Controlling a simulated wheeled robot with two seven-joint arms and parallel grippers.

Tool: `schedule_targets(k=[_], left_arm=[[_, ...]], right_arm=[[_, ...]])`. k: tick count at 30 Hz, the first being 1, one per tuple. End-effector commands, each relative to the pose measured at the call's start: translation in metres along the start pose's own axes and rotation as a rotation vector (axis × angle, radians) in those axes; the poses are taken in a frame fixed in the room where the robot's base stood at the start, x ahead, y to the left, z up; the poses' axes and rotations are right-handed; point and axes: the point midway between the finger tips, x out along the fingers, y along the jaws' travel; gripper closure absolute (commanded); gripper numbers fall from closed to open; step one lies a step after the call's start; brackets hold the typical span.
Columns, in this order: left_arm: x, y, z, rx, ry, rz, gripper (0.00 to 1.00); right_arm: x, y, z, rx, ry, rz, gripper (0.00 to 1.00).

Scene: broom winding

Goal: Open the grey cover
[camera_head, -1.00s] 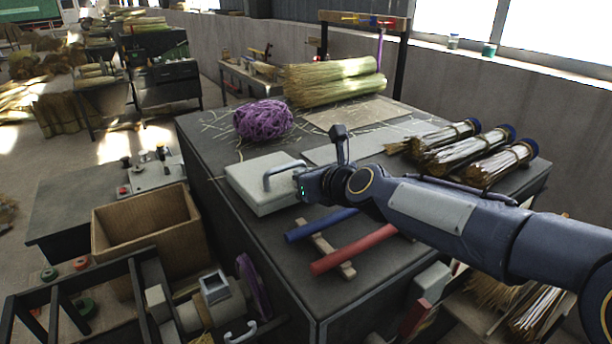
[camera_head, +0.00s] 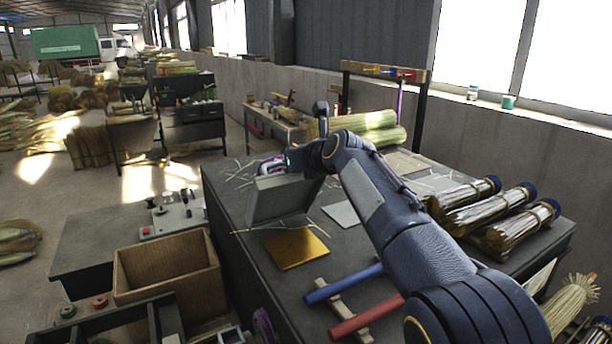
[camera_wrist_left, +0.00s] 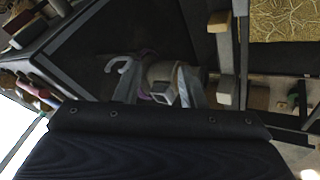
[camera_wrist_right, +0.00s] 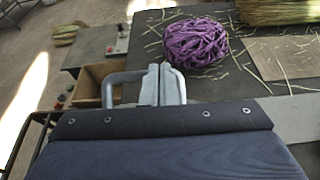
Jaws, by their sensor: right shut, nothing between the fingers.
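The grey cover (camera_head: 283,198) stands tilted steeply up on the dark workbench in the head view. A flat gold panel (camera_head: 296,248) shows on the bench top in front of it. My right gripper (camera_head: 287,164) is at the cover's upper edge. In the right wrist view its fingers (camera_wrist_right: 163,85) are shut together, beside the cover's grey handle (camera_wrist_right: 122,88); whether they touch it is unclear. My left gripper (camera_wrist_left: 158,88) shows only in the left wrist view, with its fingers apart. A grey device and purple ring lie beyond them.
A purple bundle (camera_wrist_right: 195,42) lies behind the cover. A blue bar (camera_head: 343,284) and a red bar (camera_head: 366,318) lie at the front of the bench. Broom bundles (camera_head: 490,212) lie at the right.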

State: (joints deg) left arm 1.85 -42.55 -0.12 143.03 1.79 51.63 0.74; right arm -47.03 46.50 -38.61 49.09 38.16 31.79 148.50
Motion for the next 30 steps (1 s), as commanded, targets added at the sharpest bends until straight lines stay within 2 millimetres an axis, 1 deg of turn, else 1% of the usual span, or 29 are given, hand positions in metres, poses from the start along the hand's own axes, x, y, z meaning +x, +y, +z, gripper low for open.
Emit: schedule_targets(k=[1, 3, 10, 30], left_arm=[[0.0, 0.0, 0.0, 0.0, 0.0, 0.0, 0.64], [0.0, 0.0, 0.0, 0.0, 0.0, 0.0, 0.64], [0.0, 0.0, 0.0, 0.0, 0.0, 0.0, 0.64], [0.0, 0.0, 0.0, 0.0, 0.0, 0.0, 0.64]], right_arm=[[0.007, -0.001, 0.004, -0.004, -0.001, -0.003, 1.0], [0.013, -0.001, 0.009, -0.003, -0.001, -0.003, 1.0], [0.029, -0.001, 0.02, -0.002, -0.001, -0.002, 1.0], [0.03, -0.001, 0.022, 0.001, -0.002, -0.001, 1.0]])
